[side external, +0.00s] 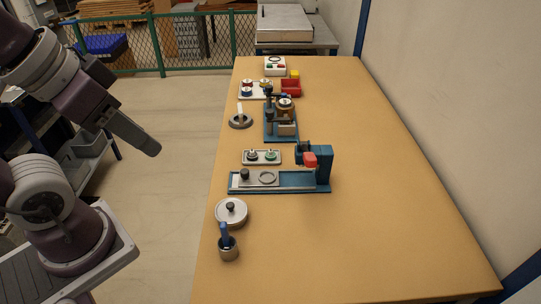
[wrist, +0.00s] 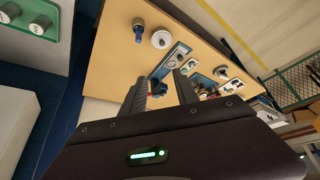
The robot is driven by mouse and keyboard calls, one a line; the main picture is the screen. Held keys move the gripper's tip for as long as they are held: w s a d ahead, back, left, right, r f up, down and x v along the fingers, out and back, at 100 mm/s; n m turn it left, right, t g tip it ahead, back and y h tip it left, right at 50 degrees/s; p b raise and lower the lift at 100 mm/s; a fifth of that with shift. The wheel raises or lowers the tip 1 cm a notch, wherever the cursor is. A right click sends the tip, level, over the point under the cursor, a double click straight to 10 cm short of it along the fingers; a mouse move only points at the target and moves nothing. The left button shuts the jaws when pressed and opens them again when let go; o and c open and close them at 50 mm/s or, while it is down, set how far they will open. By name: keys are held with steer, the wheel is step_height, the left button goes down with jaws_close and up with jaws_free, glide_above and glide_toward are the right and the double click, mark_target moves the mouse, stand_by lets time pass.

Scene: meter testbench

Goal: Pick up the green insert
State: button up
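The green insert (side external: 270,156) sits on a small pale tray (side external: 262,162) near the middle of the table's left side in the side external view. A dark insert (side external: 252,156) sits beside it on the same tray. My gripper (side external: 152,148) is in the air off the table's left edge, well apart from the tray. In the wrist view my gripper (wrist: 162,92) has its two fingers apart with nothing held between them. The green insert is too small to make out surely in the wrist view.
A blue slide fixture (side external: 320,180) with a red part stands in front of the tray, and a blue press (side external: 270,130) behind it. A round lidded disc (side external: 231,213) and a blue-handled tool (side external: 228,247) lie nearer. The table's right half is clear.

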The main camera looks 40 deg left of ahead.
steer(key=w+r+n+g, duration=0.1)
steer(key=w+r+n, duration=0.15)
steer(key=w, duration=0.55)
steer(key=n+g+y, duration=0.3)
steer(key=n+y, duration=0.1)
steer(key=n, duration=0.7)
glide_above(271, 152)
steer(key=d, duration=0.3)
step_height(271, 152, down, 27)
steer(key=x, duration=0.4)
steer(key=s+x, duration=0.1)
steer(key=x, duration=0.1)
steer(key=shift+w+a+f, duration=0.15)
steer(key=shift+a+f, duration=0.2)
steer(key=shift+a, duration=0.1)
jaws_close()
